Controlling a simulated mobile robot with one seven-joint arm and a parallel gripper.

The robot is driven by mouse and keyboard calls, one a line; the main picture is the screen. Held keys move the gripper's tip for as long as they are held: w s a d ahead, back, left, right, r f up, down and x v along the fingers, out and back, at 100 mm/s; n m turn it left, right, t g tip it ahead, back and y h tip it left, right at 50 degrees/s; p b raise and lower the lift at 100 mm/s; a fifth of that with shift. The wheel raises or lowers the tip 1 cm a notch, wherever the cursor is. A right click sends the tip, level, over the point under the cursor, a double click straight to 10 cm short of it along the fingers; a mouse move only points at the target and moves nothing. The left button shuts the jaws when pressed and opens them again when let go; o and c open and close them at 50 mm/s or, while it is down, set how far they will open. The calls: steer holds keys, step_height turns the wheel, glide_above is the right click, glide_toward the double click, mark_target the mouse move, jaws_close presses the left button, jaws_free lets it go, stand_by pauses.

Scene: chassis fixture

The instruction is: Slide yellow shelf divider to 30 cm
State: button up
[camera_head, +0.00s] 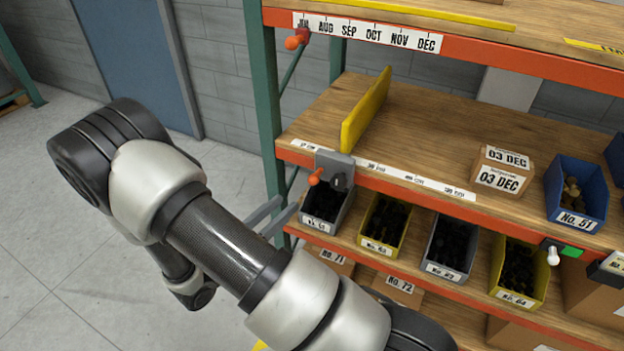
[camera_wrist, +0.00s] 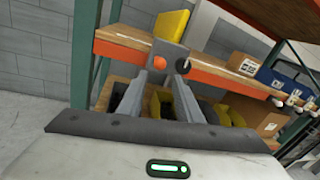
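The yellow shelf divider (camera_head: 365,110) stands upright on the middle wooden shelf, near its left end. At its front is a grey bracket (camera_head: 333,163) on the orange shelf edge, with an orange knob (camera_head: 315,177) and a black knob (camera_head: 338,182). A white scale strip (camera_head: 408,176) runs along the edge; its markings are too small to read. My gripper (camera_head: 286,206) is open and empty, below and left of the bracket. In the wrist view, its fingers (camera_wrist: 160,84) point towards the bracket (camera_wrist: 170,56), with the divider (camera_wrist: 173,24) above. They appear apart from it.
Bins with dark parts (camera_head: 384,222) stand on the shelf below. Boxes marked 03 DEC (camera_head: 498,178) and a blue bin (camera_head: 576,196) stand farther right on the divider's shelf. A green upright post (camera_head: 264,80) is at the left. The shelf between divider and boxes is clear.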

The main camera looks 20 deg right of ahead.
mark_target(310, 183)
steer(key=x, duration=1.3)
steer(key=shift+b, duration=0.35)
steer(key=shift+a, duration=0.1)
jaws_close()
steer(key=shift+s, duration=0.15)
